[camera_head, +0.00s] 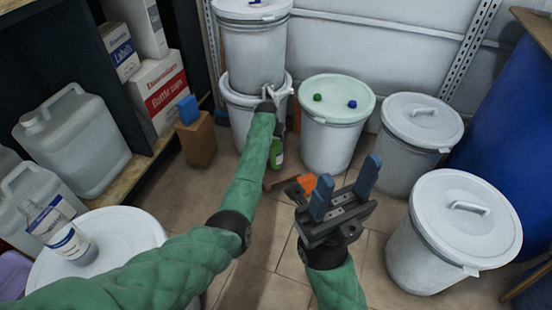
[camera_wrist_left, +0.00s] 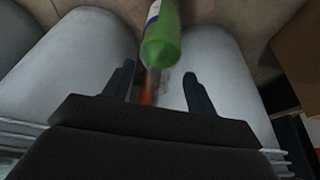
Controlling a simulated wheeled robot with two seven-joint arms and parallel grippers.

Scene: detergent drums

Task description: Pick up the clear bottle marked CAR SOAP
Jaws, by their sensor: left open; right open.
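A clear bottle with a white and blue label (camera_head: 60,236) stands on the white drum lid (camera_head: 112,232) at the lower left in the head view; I cannot read its label. My left gripper (camera_head: 272,92) reaches away from it, to the stacked drums at the back; its fingers are hard to make out there. In the left wrist view my left gripper (camera_wrist_left: 157,76) is open, and a green bottle (camera_wrist_left: 160,45) shows beyond its fingertips, between two pale drums. The green bottle also shows low beside my left forearm in the head view (camera_head: 277,153). My right gripper (camera_head: 350,168) is open and empty, fingers up.
White drums stand at the back and right, one with a pale green lid (camera_head: 338,92) bearing small green and blue caps. A large pale jug (camera_head: 75,140) stands left on the shelf edge. A brown container (camera_head: 198,142) and an orange object (camera_head: 306,183) are lower down.

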